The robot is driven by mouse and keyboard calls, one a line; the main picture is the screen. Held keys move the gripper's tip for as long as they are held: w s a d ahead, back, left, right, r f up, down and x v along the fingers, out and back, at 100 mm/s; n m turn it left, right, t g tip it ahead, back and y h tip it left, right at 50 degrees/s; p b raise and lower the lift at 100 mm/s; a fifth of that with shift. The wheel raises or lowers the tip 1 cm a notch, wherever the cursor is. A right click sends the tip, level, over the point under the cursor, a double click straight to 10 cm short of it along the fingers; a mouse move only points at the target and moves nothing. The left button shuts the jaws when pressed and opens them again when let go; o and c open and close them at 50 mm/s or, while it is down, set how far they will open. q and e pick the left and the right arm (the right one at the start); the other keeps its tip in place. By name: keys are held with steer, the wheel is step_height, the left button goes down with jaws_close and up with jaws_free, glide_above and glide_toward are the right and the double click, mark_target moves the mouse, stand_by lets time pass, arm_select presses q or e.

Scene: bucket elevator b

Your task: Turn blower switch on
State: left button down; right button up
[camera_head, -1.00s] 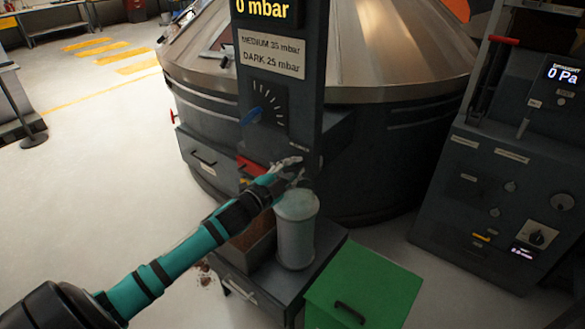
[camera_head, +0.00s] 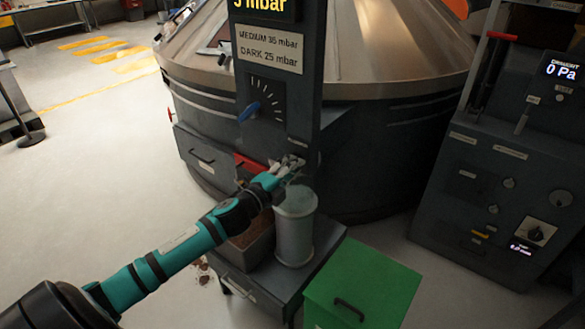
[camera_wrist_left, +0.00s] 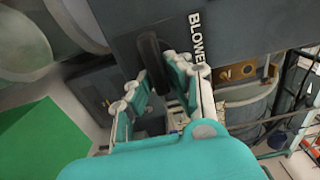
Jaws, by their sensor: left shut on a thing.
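The blower switch (camera_wrist_left: 151,60) is a black lever on the dark panel beside the "BLOWER" label in the left wrist view. My left gripper (camera_wrist_left: 163,85) has its fingers on either side of the lever and is shut on it. In the head view my left gripper (camera_head: 293,163) is at the lower part of the dark column (camera_head: 292,100), and its fingers hide the lever there. The display (camera_head: 262,6) at the column's top is lit with a non-zero mbar reading, partly cut off. My right gripper is not in view.
A glass cylinder (camera_head: 295,235) stands just below my left gripper, beside an open bin (camera_head: 250,240). A green box (camera_head: 362,285) is in front of it. Clear floor lies at left.

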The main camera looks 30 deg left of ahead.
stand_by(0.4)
arm_select(q)
steer(key=c, duration=1.3)
jaws_free()
steer(key=s, duration=0.8)
steer(key=s+a, duration=0.1)
steer(key=s, duration=0.3)
